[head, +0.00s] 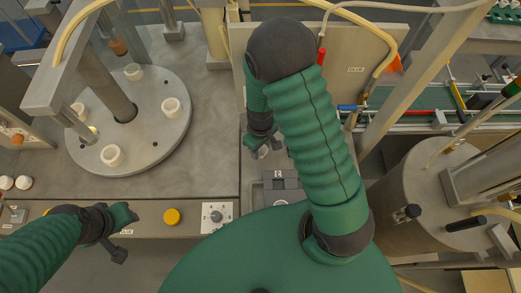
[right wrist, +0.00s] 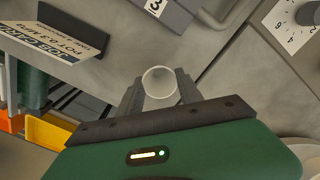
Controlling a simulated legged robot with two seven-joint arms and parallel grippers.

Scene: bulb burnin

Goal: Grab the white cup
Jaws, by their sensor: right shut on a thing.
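In the right wrist view a white cup (right wrist: 160,84) sits between the two dark fingers of my right gripper (right wrist: 158,92), which is shut on it. I look into its round open mouth. In the head view my right gripper (head: 264,149) is over the grey bench, behind my green arm, and only a small pale part of the cup shows there. My left gripper (head: 121,234) is at the bench's front edge, away from the cup; its jaw gap is not clear.
A round grey turntable (head: 150,137) with several white cup-like holders stands at the left. A yellow button (head: 172,216) and a dial plate (head: 217,217) are on the front panel. A numbered grey block (head: 283,181) lies near my right gripper. A metal drum (head: 425,195) stands at the right.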

